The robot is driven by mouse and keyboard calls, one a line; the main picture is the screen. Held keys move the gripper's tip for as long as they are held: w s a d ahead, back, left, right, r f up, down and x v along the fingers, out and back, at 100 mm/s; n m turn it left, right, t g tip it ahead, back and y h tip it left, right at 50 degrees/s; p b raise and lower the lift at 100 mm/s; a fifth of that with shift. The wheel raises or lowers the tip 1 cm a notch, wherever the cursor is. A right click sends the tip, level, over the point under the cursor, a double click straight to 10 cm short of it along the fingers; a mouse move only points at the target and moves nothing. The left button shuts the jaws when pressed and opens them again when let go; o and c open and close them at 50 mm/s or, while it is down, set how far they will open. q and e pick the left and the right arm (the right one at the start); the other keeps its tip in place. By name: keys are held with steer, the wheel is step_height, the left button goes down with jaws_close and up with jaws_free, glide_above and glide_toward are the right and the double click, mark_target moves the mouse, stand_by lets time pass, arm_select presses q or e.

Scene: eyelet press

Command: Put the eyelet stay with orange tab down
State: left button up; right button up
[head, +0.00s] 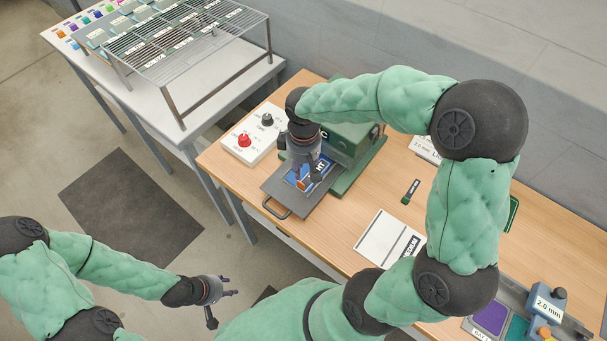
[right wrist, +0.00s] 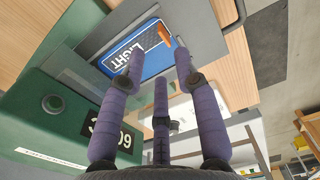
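In the right wrist view the blue card (right wrist: 120,60) and orange tab (right wrist: 164,33) show just beyond my fingertips. My right gripper (head: 302,172) points down over the card; its fingers (right wrist: 160,62) stand apart, with no visible grip on the tab. My left gripper (head: 222,305) is open and empty, low at the left, off the table.
A white control box with red and black knobs (head: 254,134) stands left of the press. A white sheet (head: 388,242) and a small dark tag (head: 411,191) lie to the right. A wire rack (head: 180,45) stands on the grey side table. Bare wood lies between press and sheet.

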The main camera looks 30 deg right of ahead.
step_height(320, 180, up, 4)
steer(key=shift+f, duration=0.2)
stand_by(1.2)
